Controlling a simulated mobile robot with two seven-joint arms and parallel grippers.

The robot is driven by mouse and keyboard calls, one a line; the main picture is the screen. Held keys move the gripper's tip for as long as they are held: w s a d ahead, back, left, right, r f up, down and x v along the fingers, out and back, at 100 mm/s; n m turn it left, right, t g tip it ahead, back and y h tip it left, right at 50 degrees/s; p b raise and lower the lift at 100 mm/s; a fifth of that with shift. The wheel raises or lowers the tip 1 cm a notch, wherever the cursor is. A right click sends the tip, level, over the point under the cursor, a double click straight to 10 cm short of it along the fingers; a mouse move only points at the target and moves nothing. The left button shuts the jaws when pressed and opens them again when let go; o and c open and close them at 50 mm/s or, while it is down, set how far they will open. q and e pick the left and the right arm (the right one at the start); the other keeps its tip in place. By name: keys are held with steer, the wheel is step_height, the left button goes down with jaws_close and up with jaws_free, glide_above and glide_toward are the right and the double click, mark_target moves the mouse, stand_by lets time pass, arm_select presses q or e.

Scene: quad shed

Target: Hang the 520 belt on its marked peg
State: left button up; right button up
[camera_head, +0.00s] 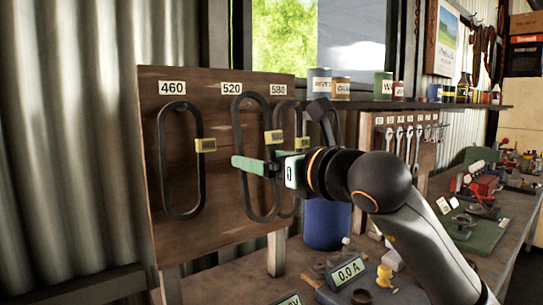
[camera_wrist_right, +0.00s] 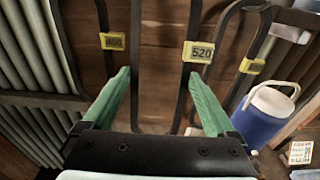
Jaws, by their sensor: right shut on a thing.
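The 520 belt (camera_head: 239,125) is a long black loop with a yellow tag (camera_head: 273,138), upright in front of the brown board beneath the 520 label (camera_head: 232,88). My right gripper (camera_head: 258,163) has green fingers across the belt's middle and is shut on it. In the right wrist view both strands of the 520 belt (camera_wrist_right: 184,98) run between the fingers (camera_wrist_right: 160,98), and the tag reads 520. I cannot tell whether the belt's top rests on its peg; the peg itself is hidden. My left gripper is not in view.
The 460 belt (camera_head: 162,150) hangs at the left of the board (camera_head: 220,185). Another tagged belt (camera_head: 296,125) hangs close at the right, under the 580 label (camera_head: 278,88). A blue container (camera_head: 326,222) and a cluttered bench lie below and to the right.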

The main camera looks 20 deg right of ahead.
arm_select(q)
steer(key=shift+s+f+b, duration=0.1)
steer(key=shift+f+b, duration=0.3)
steer(key=shift+b, duration=0.15)
arm_select(e)
steer(key=shift+w+a+f, duration=0.3)
steer(key=shift+w, duration=0.4)
steer(key=shift+w+a+f, duration=0.25)
steer(key=shift+w+f, duration=0.05)
steer(key=shift+w, duration=0.35)
steer(key=o, duration=1.1)
steer(key=shift+c, duration=0.2)
arm_select(q)
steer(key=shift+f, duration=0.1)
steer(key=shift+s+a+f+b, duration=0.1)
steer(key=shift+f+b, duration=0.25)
steer(key=shift+b, duration=0.15)
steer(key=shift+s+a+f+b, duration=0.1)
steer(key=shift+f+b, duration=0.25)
steer(key=shift+b, duration=0.15)
arm_select(e)
steer(key=v, duration=1.2)
steer(key=shift+s, duration=0.25)
